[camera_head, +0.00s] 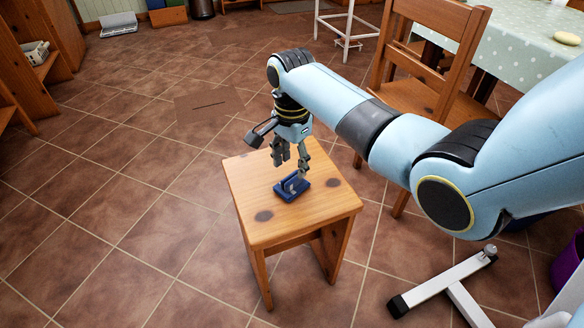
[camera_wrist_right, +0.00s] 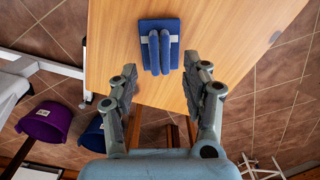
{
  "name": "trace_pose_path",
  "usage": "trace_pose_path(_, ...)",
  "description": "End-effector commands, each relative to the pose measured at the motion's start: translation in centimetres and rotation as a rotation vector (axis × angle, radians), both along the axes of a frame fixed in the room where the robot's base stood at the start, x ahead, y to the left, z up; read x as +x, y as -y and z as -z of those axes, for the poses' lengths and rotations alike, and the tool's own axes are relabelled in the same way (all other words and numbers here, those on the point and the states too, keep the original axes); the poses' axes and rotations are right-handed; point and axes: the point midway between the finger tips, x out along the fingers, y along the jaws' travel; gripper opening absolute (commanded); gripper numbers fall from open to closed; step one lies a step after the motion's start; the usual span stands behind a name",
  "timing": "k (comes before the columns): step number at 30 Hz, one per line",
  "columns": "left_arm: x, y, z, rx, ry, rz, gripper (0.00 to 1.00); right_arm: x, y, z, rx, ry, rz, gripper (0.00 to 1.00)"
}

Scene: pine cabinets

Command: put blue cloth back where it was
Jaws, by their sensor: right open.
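My right gripper (camera_head: 291,166) points down over the stool, close to the cloth. Its two fingers (camera_wrist_right: 167,80) are spread apart with nothing between them, and the cloth is beyond their tips. My left gripper is not in view.
A wooden chair (camera_head: 436,60) and a table with a spotted cloth (camera_head: 520,48) stand at the right. A purple bucket (camera_wrist_right: 46,122) and a blue one (camera_wrist_right: 94,134) are on the floor. A brown mat (camera_head: 208,112) lies behind the stool. The tiled floor at left is clear.

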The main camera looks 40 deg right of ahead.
Motion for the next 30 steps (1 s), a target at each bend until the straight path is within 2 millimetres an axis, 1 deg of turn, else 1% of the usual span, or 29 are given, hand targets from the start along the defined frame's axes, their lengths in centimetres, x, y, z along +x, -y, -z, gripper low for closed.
trace_pose_path(1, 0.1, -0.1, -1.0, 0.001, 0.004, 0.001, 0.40, 0.2, 0.0, -1.9, -0.001, 0.006, 0.000, 0.48)
trace_pose_path(3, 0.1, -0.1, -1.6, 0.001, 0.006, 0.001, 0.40, 0.1, 0.0, -3.4, 0.000, 0.005, 0.000, 0.48)
trace_pose_path(6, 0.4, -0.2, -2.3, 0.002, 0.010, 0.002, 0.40, 0.1, 0.0, -5.2, 0.000, 0.004, 0.001, 0.48)
trace_pose_path(10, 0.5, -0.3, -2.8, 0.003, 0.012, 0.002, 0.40, 0.0, 0.0, -6.6, 0.000, 0.002, 0.001, 0.48)
trace_pose_path(15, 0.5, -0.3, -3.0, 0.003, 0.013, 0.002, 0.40, 0.0, 0.0, -7.2, 0.000, 0.000, 0.001, 0.48)
trace_pose_path(30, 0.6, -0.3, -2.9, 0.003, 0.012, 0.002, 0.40, -0.1, 0.0, -7.0, 0.000, -0.002, 0.001, 0.48)
